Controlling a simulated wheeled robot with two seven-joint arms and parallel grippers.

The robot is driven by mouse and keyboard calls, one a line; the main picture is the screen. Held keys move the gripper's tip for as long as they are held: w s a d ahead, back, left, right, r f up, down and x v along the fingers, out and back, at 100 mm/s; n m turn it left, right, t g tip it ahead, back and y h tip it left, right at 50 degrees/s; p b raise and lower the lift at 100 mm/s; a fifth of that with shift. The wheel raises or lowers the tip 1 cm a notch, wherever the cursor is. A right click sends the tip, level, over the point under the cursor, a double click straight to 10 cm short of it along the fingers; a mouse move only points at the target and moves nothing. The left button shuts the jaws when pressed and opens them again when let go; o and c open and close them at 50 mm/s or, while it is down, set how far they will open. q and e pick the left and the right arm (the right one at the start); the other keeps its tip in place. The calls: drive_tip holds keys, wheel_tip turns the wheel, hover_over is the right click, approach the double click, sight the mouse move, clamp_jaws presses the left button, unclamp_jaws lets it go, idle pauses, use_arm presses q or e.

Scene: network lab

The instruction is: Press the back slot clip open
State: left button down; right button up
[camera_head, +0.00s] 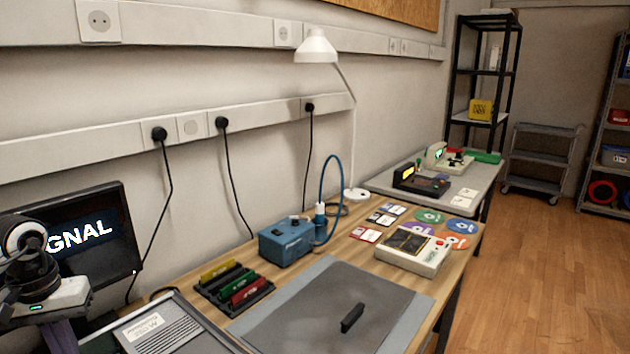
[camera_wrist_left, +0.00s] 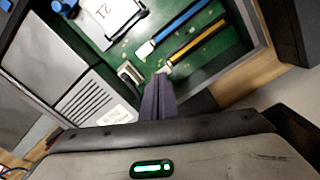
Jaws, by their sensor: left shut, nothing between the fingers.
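The open computer case (camera_head: 165,325) is cut off at the bottom left of the head view. In the left wrist view its green board (camera_wrist_left: 115,57) carries a blue slot (camera_wrist_left: 185,30) and a yellow-and-black slot (camera_wrist_left: 198,42). A whitish clip (camera_wrist_left: 146,50) sits at the near end of the blue slot, and another pale clip (camera_wrist_left: 164,69) at the yellow one. I cannot tell which slot is the back one. My left gripper (camera_wrist_left: 158,80) is shut and empty, its tips close to the yellow slot's clip; contact is unclear. My right gripper is out of view.
A monitor (camera_head: 90,235) stands behind my left arm. A rack of coloured modules (camera_head: 235,286), a blue box (camera_head: 287,241), a grey mat (camera_head: 300,315) with a black stick (camera_head: 352,317), and a beige device (camera_head: 412,250) lie to the right. The case wall (camera_wrist_left: 225,80) borders the board.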

use_arm(q)
drive_tip(key=shift+s+f+b, duration=0.1)
drive_tip(key=shift+f+b, duration=0.45)
drive_tip(key=shift+f, duration=0.35)
drive_tip(key=shift+r+p, duration=0.8)
drive_tip(key=shift+r, duration=0.05)
drive_tip(key=shift+r+p, duration=0.3)
drive_tip(key=shift+r, duration=0.1)
drive_tip(key=shift+r+p, duration=0.5)
drive_tip(key=shift+r, duration=0.25)
wheel_tip(320, 180, up, 4)
drive_tip(key=p, duration=0.3)
